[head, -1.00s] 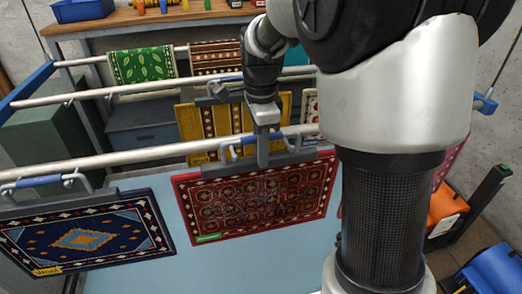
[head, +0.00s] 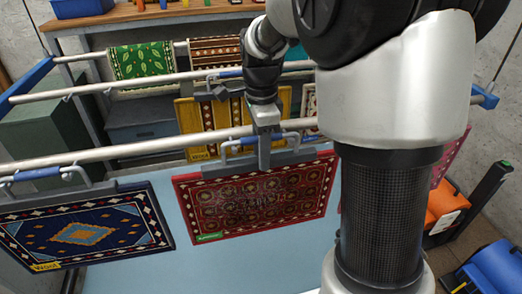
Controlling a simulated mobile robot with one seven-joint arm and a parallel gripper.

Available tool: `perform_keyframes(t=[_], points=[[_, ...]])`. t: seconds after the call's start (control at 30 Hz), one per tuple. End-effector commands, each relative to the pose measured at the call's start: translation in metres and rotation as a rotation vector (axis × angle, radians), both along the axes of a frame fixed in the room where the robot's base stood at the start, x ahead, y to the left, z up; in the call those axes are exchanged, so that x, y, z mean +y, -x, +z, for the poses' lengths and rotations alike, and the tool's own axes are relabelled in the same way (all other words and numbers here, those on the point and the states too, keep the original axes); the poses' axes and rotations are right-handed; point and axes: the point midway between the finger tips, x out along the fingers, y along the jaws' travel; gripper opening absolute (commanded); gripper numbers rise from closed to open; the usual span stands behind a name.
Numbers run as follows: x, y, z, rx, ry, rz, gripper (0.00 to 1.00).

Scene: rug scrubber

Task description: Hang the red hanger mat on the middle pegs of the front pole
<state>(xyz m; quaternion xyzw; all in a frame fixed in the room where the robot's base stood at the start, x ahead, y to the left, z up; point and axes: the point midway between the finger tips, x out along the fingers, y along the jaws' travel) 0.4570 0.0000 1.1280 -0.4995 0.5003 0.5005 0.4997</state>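The red patterned hanger mat (head: 258,203) hangs in the middle of the head view, below the front pole (head: 150,146). Its grey hanger bar (head: 222,169) runs along its top edge, and a blue grip with hooks (head: 240,141) sits at the pole's height. My gripper (head: 265,150) reaches down to the middle of the hanger, with its jaws around the hanger's upright part. It looks shut on the hanger, though the fingertips are small. I cannot tell whether the hooks rest on the pegs. My arm hides the mat's right surroundings.
A blue patterned mat (head: 85,232) hangs on the front pole at left. Yellow (head: 195,125), green (head: 140,65) and brown striped mats hang on poles behind. Part of another red mat shows right of my arm. Orange and blue cases stand at lower right.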

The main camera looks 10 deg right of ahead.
Motion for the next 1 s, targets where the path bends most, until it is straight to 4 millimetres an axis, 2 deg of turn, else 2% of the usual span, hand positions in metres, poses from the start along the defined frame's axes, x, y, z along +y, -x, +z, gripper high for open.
perform_keyframes(t=[0.27, 0.43, 0.57, 0.8, 1.0], points=[[0.0, -0.003, -0.001, -0.008, 0.0, 0.0, 0.42], [0.0, -0.004, 0.012, -0.012, 0.0, 0.0, 0.42], [0.0, -0.004, 0.039, -0.018, 0.0, 0.0, 0.42], [0.0, -0.002, 0.099, -0.016, 0.0, 0.0, 0.42], [0.0, 0.0, 0.143, -0.01, 0.0, 0.0, 0.42]])
